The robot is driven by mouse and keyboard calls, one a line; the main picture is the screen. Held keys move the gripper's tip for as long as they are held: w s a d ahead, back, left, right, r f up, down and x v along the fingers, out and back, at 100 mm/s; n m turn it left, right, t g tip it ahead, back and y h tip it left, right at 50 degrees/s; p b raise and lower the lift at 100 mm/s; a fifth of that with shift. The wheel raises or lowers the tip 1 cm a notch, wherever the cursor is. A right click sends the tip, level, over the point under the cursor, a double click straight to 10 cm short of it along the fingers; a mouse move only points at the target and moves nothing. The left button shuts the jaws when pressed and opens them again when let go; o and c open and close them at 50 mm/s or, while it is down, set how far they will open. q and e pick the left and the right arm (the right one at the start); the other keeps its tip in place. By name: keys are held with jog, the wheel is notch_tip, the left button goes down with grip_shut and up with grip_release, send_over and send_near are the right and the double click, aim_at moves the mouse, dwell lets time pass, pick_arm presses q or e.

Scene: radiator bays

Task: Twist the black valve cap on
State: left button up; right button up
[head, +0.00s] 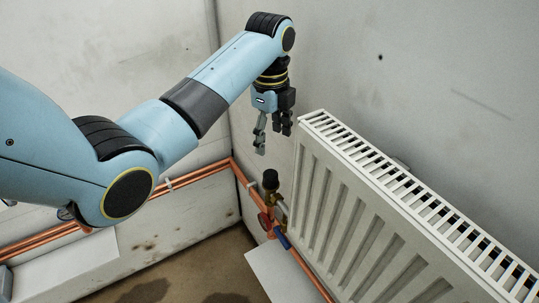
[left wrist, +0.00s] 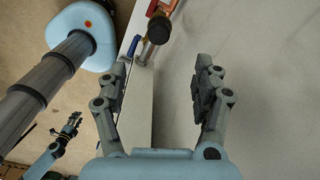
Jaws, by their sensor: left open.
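The black valve cap (head: 270,179) sits upright at the top of the brass valve (head: 276,203), left of the radiator's end. In the left wrist view the cap (left wrist: 160,28) shows as a dark round top beyond the fingers. My left gripper (head: 273,138) points down, open and empty, above the cap and apart from it. In the left wrist view its two fingers stand wide apart with bare wall and radiator pipework beyond. Whether the cap is seated on its thread cannot be told. My right gripper (left wrist: 70,124) shows small at the lower left of the left wrist view; its opening is unclear.
A white panel radiator (head: 345,200) stands right of the valve. Copper pipes (head: 200,172) run along the wall. A red part (head: 265,222) and a blue lever (head: 284,242) sit below the cap. A white ledge (head: 283,277) lies lower. Air around my left gripper is free.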

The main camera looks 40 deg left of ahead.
aim_at(270, 174)
pick_arm(q)
notch_tip(270, 174, down, 13)
jog(key=shift+a+r+b, duration=0.1)
jog(key=shift+r+b, duration=0.1)
jog(key=shift+b, duration=0.55)
pick_arm(e)
notch_tip(270, 174, down, 3)
jog(key=shift+r, duration=0.1)
pick_arm(q)
jog(key=c, duration=1.2)
jog(key=shift+c, duration=0.2)
jog(key=shift+s+f, duration=0.1)
pick_arm(e)
jog(key=shift+r, duration=0.15)
jog(key=shift+r, duration=0.1)
